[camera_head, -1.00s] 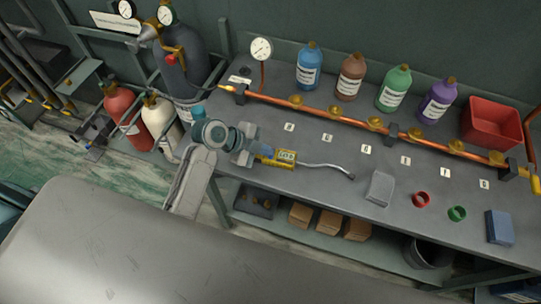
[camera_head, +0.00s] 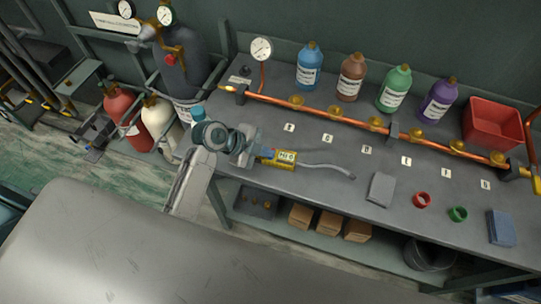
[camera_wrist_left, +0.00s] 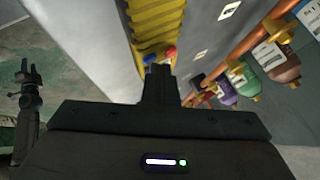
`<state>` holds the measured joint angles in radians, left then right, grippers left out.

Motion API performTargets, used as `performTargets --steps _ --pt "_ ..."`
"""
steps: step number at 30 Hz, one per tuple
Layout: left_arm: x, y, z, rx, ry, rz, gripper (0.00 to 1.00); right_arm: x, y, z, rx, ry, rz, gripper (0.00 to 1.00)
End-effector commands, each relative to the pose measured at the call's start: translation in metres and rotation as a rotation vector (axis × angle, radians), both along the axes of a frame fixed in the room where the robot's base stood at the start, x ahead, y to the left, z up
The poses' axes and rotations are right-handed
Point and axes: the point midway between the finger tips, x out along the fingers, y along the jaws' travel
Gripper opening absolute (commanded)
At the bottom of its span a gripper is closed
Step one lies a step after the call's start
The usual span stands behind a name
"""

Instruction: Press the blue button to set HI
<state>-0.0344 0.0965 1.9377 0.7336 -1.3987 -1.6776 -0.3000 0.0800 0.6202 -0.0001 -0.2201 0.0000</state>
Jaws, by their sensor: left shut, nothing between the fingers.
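The yellow gauge device (camera_head: 285,163) lies on the grey bench with a small display and a grey hose running from its right end. In the left wrist view its yellow ribbed body (camera_wrist_left: 157,22) carries a blue button (camera_wrist_left: 149,58) and a red button (camera_wrist_left: 170,52) at the near end. My left gripper (camera_head: 258,153) is at the left end of the device. Its shut, empty fingertips (camera_wrist_left: 159,70) are close to both buttons, nearest the blue one's right side. I cannot tell whether they touch. The display text is too small to read surely. My right gripper is out of view.
A copper pipe (camera_head: 341,115) with brass valves runs along the bench behind the device. Several bottles and a red bin (camera_head: 492,122) stand behind it. A grey block (camera_head: 381,189), a red ring (camera_head: 422,200) and a green ring (camera_head: 457,214) lie to the right.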

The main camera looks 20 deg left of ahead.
Motion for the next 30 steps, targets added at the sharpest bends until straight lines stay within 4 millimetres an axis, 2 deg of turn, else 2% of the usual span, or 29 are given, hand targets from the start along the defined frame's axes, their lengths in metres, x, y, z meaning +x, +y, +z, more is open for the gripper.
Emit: performTargets --steps 8,18,30 --pt "0.000 0.000 0.000 0.000 0.001 0.000 0.00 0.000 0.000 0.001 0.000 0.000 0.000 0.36" --pt "0.000 0.000 0.016 0.000 0.001 -0.001 0.00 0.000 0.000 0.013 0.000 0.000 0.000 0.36" --pt "0.000 0.000 0.018 0.000 0.000 0.000 0.00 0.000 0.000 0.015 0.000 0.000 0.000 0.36"
